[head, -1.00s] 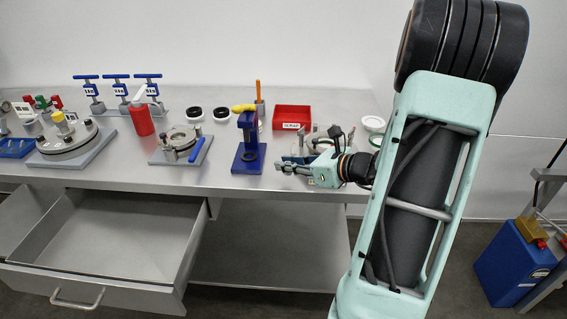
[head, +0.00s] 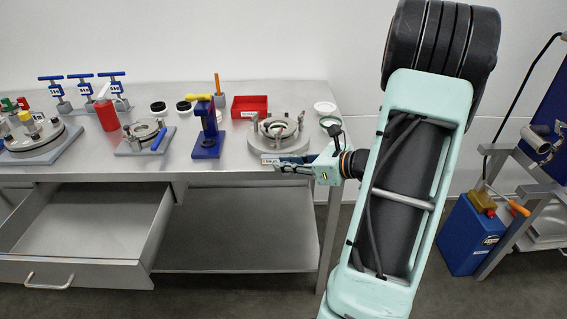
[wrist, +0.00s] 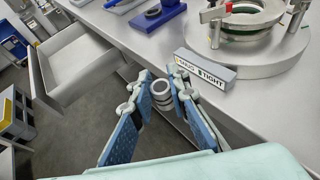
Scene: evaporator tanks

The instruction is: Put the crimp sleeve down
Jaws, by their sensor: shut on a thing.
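The crimp sleeve (wrist: 161,93) is a small grey ringed cylinder between my fingertips in the wrist view. My gripper (wrist: 161,90) is shut on it, with a blue-padded finger on each side. The sleeve appears beside the bench's front edge, with floor visible below; its exact height is unclear. In the head view my gripper (head: 284,165) is at the bench's front edge, just in front of a round clamp fixture (head: 277,133). The sleeve cannot be made out there.
The steel bench (head: 235,150) has bare surface left of the fixture. A blue press (head: 207,135), a red scrap bin (head: 250,106) and a white dish (head: 325,107) stand nearby. A labelled block (wrist: 208,70) sits before the fixture. An open drawer (head: 85,225) juts out below.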

